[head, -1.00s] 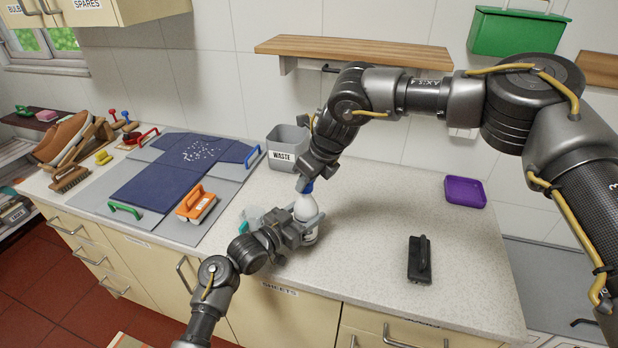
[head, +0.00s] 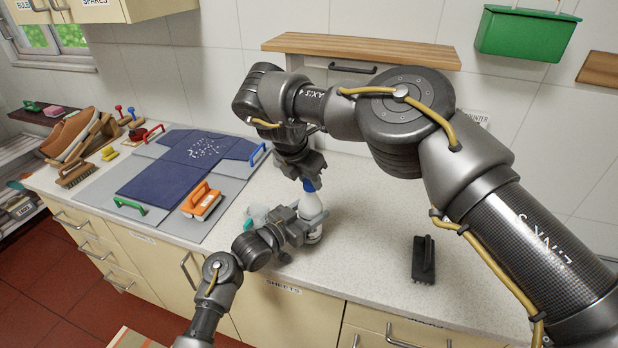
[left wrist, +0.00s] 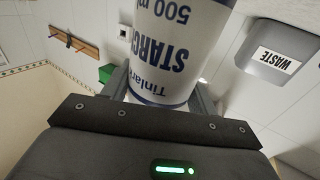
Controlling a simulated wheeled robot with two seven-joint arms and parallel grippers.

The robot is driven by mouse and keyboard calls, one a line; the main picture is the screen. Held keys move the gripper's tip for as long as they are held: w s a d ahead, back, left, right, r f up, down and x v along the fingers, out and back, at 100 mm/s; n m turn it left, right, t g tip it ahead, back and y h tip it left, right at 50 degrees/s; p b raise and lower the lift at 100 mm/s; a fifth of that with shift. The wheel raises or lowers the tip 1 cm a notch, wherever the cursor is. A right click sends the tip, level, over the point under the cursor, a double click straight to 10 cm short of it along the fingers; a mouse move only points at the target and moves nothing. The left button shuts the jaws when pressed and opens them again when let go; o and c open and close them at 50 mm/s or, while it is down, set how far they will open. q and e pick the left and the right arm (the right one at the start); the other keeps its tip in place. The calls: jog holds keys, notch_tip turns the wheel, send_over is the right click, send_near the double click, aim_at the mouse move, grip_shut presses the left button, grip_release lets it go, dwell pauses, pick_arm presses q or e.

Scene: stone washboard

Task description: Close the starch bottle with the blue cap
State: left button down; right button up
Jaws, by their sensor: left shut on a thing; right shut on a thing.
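The white starch bottle (head: 309,207) stands upright on the counter; its label "STARCH 500 ml" shows in the left wrist view (left wrist: 170,50). My left gripper (head: 305,226) is shut around the bottle's body from the left. The blue cap (head: 309,185) is at the top of the bottle, directly over its neck. My right gripper (head: 308,178) points down from above and is shut on the cap. Whether the cap is seated on the neck cannot be told, because the fingers and the small size hide the joint.
A teal-clear item (head: 257,215) sits close left of the bottle. A black-handled block (head: 423,260) lies right. Counter between is clear.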

jog(key=o, duration=0.9)
jog(key=shift+o, duration=0.2)
jog(key=shift+r, duration=2.25)
